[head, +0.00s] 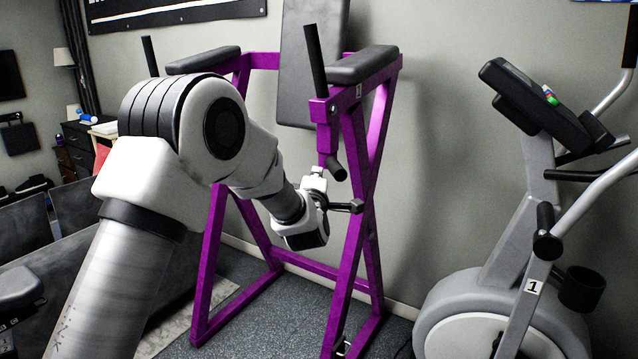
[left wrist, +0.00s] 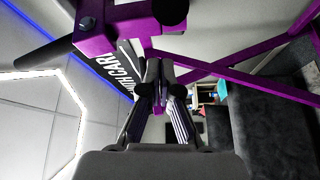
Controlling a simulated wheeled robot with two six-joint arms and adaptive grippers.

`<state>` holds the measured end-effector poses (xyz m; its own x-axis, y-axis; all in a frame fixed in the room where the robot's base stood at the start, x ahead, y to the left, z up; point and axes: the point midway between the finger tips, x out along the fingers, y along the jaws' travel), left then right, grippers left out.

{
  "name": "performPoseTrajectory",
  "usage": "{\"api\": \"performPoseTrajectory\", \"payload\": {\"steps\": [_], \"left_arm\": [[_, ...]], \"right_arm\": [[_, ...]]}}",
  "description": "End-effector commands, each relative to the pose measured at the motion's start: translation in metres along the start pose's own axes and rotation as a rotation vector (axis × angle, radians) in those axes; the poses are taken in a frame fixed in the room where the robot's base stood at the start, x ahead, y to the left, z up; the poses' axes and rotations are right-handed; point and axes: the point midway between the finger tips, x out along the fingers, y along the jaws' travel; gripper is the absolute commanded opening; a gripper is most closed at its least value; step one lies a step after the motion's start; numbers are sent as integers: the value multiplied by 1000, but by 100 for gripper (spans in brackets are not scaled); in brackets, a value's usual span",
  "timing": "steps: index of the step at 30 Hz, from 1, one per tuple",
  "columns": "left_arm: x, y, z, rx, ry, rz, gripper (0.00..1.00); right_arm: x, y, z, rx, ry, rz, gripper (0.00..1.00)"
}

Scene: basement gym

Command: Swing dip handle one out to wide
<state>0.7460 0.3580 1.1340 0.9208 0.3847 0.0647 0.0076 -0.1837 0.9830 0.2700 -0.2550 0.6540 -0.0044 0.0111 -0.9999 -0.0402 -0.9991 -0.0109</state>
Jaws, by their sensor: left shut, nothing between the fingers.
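The purple dip station stands against the wall, with a small label plate (head: 359,90) on its right upper frame. Its near right dip handle (head: 335,167) is a short black grip hanging at the lower end of a purple bracket. The handle's round black end also shows at the top of the left wrist view (left wrist: 170,10). My left gripper (head: 352,206) is shut and empty, just below the handle and in front of the frame's right legs. In the left wrist view its fingers (left wrist: 160,82) are together, apart from the handle. My right gripper is not in view.
An upright black bar (head: 315,60) rises from the same bracket, beside a padded armrest (head: 362,65). An exercise bike (head: 500,300) stands at the right. A grey bench (head: 60,230) is at the left. Dark floor (head: 255,325) lies between the station's legs.

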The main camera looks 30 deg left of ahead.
Motion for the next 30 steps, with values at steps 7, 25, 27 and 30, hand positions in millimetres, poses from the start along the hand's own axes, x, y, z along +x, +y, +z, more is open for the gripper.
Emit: {"api": "performPoseTrajectory", "payload": {"steps": [7, 25, 27, 30], "left_arm": [[-53, 3, 41, 8, -5, 1, 0], [-79, 7, 57, 2, 1, -2, 0], [-79, 7, 57, 2, 1, -2, 0], [-79, 4, 58, 4, 0, -8, 0]], "right_arm": [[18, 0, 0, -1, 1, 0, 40], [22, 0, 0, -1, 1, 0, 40], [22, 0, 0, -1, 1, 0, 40], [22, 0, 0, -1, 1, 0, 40]]}}
